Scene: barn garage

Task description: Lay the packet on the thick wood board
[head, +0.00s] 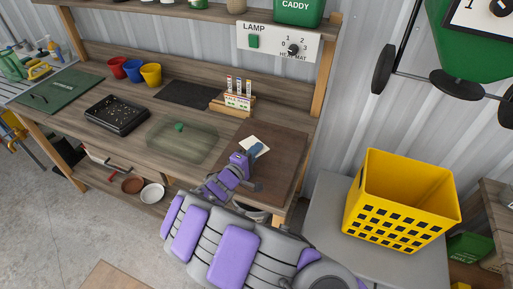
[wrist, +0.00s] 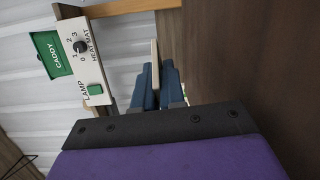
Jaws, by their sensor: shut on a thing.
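The packet (head: 259,142) is pale and flat, and my gripper (head: 252,151) is shut on its near edge. In the wrist view the packet (wrist: 155,65) shows as a thin beige strip between the blue fingertips (wrist: 154,88). The thick wood board (head: 283,170) is dark brown and lies at the right end of the bench. The packet is over the far left part of the board in the head view. The board (wrist: 245,50) fills the right side of the wrist view. I cannot tell whether the packet touches it. My arm hides the board's near left part.
A rack of small tubes (head: 236,103) stands behind the board's left side. A clear tray (head: 182,143) with a green item is left of it. The lamp and heat mat panel (head: 278,42) hangs above. A yellow crate (head: 402,205) stands at right. The board's right part is bare.

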